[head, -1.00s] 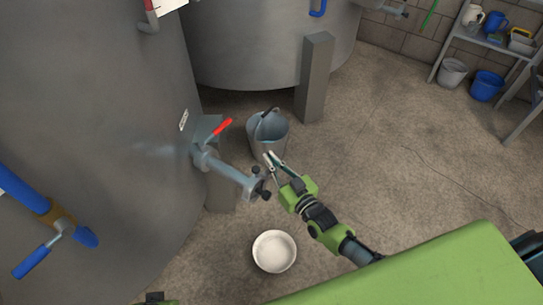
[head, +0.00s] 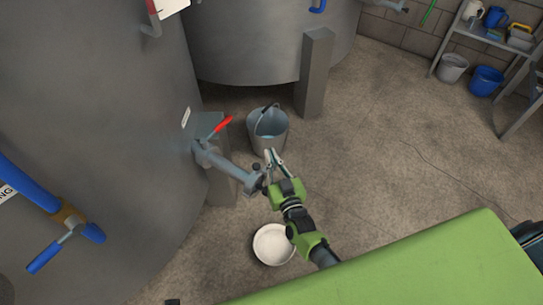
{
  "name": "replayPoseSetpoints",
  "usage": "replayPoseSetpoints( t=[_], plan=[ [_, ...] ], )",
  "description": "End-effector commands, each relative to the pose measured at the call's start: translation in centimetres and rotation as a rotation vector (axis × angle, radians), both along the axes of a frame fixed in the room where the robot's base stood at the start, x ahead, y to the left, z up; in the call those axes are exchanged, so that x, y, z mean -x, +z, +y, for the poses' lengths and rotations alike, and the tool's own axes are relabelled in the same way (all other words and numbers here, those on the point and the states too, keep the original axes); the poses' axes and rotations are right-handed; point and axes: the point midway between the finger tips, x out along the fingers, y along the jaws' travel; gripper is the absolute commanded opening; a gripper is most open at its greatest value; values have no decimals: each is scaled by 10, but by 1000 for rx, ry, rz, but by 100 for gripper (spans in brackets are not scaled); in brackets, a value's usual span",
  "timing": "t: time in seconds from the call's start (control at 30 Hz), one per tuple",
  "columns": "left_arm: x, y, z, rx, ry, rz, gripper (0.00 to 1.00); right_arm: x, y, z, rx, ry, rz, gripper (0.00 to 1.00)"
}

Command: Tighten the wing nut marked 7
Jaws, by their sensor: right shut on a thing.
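A grey outlet pipe (head: 228,168) with a red lever (head: 221,126) sticks out of the big steel tank at the left. At its free end is a fitting with small dark knobs, a wing nut (head: 256,168) among them. No number 7 can be read on it. My right gripper (head: 271,153) is at that end, just right of the dark knobs, its pale fingers pointing up the picture. It is shut on the wing nut, though the green gripper body and fingers hide the contact. My left gripper does not show clearly.
A grey bucket (head: 268,131) stands behind the pipe end. A white bowl (head: 273,244) is on the floor below it. A blue-handled valve (head: 60,235) is on the tank at far left. A grey post (head: 315,75) stands behind; open floor lies right.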

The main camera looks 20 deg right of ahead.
Motion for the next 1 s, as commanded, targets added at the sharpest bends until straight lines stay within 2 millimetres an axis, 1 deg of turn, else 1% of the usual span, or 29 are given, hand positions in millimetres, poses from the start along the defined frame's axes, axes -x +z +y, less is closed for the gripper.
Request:
replayPoseSetpoints(
  t=[0.03,0.27,0.3,0.33,0.37,0.67,0.77,0.83,1.0],
  plan=[
    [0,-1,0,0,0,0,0,4,-10,1,1,3,22,0],
    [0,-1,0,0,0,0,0,4,-10,1,0,3,22,0],
    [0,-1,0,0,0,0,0,4,-10,0,0,3,22,16],
    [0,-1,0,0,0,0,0,4,-10,0,0,3,22,24],
    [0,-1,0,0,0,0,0,4,-10,0,1,2,22,26],
    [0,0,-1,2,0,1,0,3,-5,0,0,1,11,26],
    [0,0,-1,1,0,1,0,10,-6,0,0,1,11,26],
    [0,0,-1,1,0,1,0,20,-6,0,-1,1,12,26],
    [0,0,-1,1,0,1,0,56,-6,-1,-1,0,14,26]
  ],
)
